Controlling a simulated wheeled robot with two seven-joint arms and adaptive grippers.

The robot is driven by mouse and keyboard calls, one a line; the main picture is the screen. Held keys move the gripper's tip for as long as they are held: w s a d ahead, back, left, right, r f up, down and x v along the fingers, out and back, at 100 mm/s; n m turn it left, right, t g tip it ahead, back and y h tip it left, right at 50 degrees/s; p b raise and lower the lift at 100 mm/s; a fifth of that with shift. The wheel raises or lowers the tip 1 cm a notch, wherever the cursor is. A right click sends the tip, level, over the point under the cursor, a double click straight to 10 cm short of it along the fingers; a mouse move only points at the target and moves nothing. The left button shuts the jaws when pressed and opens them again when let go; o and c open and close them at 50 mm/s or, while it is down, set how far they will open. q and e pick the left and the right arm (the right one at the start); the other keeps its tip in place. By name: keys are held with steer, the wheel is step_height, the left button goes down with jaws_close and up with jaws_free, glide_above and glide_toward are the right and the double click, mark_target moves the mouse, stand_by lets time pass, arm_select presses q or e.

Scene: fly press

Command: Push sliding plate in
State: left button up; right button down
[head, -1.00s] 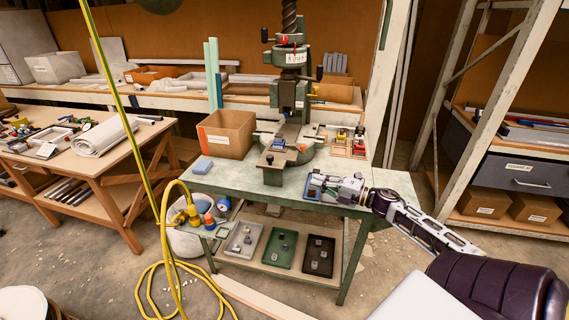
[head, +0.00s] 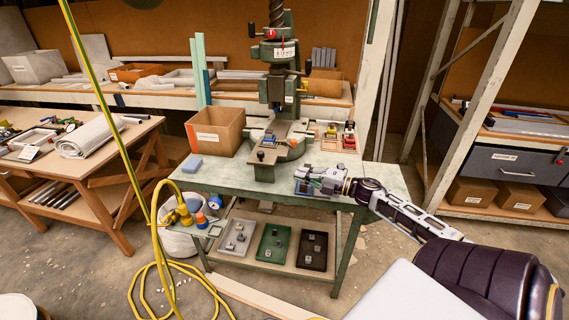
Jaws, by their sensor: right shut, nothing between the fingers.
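The green fly press (head: 278,88) stands on the metal workbench. Its sliding plate (head: 268,154) sticks out from the base toward the front edge, with a small blue piece on or just behind it. My right gripper (head: 304,177) comes in from the right and is shut and empty. It is low over the bench top, just right of the plate's front end and apart from it. My left gripper is not in view.
A cardboard box (head: 215,131) and a blue block (head: 192,164) are left of the press. Small trays of parts (head: 348,139) stand at its right. A yellow hose (head: 153,225) hangs by the bench's left side.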

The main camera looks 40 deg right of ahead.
mark_target(276, 160)
steer(key=x, duration=0.7)
steer(key=shift+w+a+b, duration=0.15)
steer(key=shift+w+b, duration=0.15)
steer(key=shift+b, duration=0.05)
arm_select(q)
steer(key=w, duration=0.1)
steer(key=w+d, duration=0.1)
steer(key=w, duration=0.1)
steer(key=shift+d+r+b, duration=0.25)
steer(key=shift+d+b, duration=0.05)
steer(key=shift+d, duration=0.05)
arm_select(e)
steer(key=w+d, duration=0.2)
steer(key=d, duration=0.1)
steer(key=shift+w, duration=0.35)
